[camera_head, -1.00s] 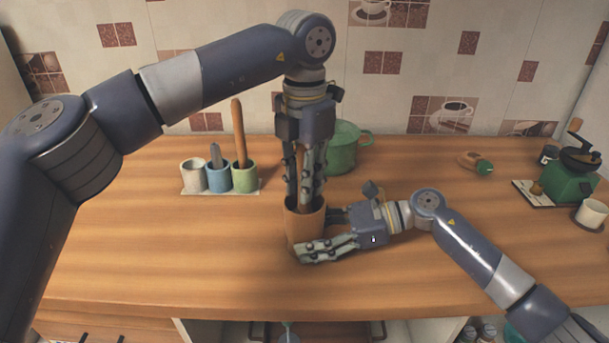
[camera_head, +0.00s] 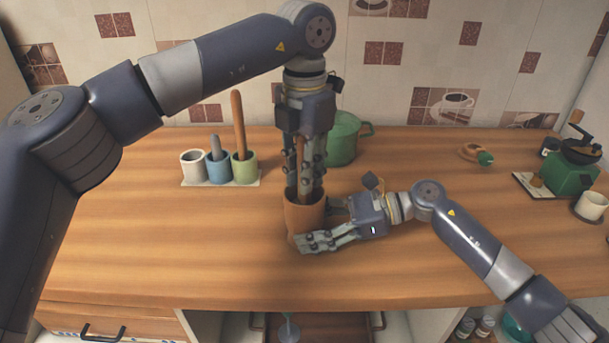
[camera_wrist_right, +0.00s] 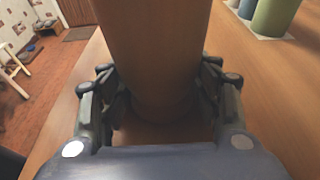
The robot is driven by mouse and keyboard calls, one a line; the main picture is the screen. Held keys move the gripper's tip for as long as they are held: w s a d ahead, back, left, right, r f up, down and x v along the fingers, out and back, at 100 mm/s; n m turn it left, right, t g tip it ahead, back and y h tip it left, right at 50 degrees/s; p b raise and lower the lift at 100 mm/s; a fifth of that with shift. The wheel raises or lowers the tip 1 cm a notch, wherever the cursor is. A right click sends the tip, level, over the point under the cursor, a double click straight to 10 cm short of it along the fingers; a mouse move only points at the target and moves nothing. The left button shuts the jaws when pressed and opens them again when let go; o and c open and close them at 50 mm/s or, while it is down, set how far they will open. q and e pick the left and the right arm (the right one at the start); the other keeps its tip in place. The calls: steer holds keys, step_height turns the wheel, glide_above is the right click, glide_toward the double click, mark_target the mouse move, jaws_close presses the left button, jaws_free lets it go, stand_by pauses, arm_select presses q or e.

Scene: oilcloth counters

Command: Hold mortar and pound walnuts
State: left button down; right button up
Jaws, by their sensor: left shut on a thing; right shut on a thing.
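The brown mortar (camera_head: 303,217) stands upright on the wooden counter in the head view. My right gripper (camera_head: 322,222) is shut around its lower part from the right side. The mortar also fills the middle of the right wrist view (camera_wrist_right: 152,50), between the two fingers (camera_wrist_right: 158,95). My left gripper (camera_head: 305,185) points straight down above the mortar and is shut on a wooden pestle (camera_head: 300,150). The pestle's lower end goes into the mortar and is hidden. The walnuts inside cannot be seen.
A rack with white, blue and green cups (camera_head: 243,169) stands to the left, with a tall wooden stick in the green one. A green pot (camera_head: 343,140) is behind my left gripper. A green grinder (camera_head: 572,174) and white cup (camera_head: 591,206) are far right. The front left counter is clear.

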arm_select(q)
steer(key=shift+r, duration=0.35)
steer(key=shift+w+d+r, duration=0.15)
steer(key=shift+w+r, duration=0.2)
steer(key=shift+f, duration=0.45)
steer(key=shift+f, duration=0.9)
steer(key=shift+r, duration=0.2)
